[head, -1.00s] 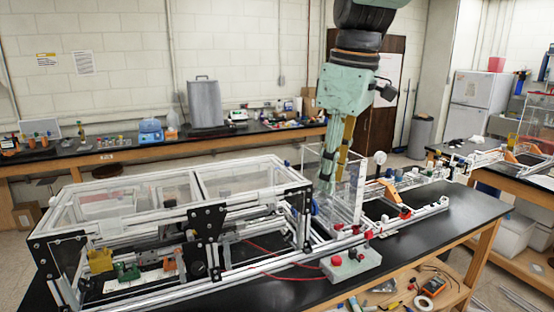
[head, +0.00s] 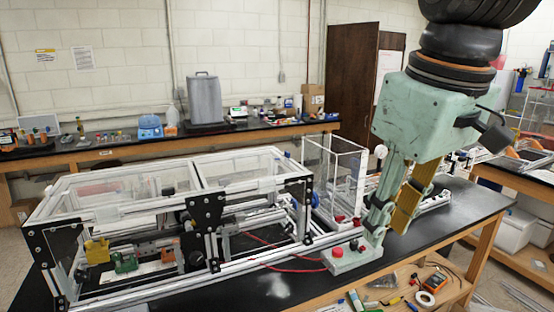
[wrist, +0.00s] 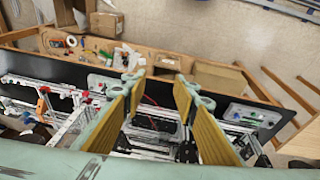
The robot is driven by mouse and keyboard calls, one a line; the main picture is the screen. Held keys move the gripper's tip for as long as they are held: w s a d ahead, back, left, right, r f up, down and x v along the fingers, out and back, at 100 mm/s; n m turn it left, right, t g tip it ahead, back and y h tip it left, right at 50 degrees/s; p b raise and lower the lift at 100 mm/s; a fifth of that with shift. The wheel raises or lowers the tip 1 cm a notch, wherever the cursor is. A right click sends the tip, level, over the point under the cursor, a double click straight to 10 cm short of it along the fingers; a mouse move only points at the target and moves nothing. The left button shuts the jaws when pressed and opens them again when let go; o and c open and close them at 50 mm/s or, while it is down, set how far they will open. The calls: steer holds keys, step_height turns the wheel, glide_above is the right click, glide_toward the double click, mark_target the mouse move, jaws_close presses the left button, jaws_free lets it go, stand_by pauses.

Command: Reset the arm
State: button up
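My gripper (head: 388,228) hangs fingers-down at the right of the head view, in front of the black bench and right of the clear box. The wrist view shows my gripper (wrist: 165,86) with its two yellow-padded fingers well apart and nothing held between them. In the head view, the extrusion frame (head: 168,203) with clear panels stands on the bench left of my gripper. The fingers hide part of the rail and bench behind them.
A clear upright box (head: 345,165) stands beside the frame. A control box with red buttons (head: 350,256) sits close to the fingertips in the picture. Tools and tape lie on the lower shelf (head: 450,285). The black bench top (head: 470,208) is fairly bare at right.

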steer(key=s+d+f+m+b, duration=0.1)
steer(key=s+f+m, duration=0.1)
steer(key=s+f, duration=0.3)
steer(key=s+d+f+m+t+b, duration=0.1)
steer(key=s+f, duration=0.4)
steer(key=s, duration=0.5)
steer(key=shift+d+m+b, duration=0.55)
steer(key=shift+m+b, duration=0.2)
steer(key=shift+m, duration=0.45)
stand_by(1.1)
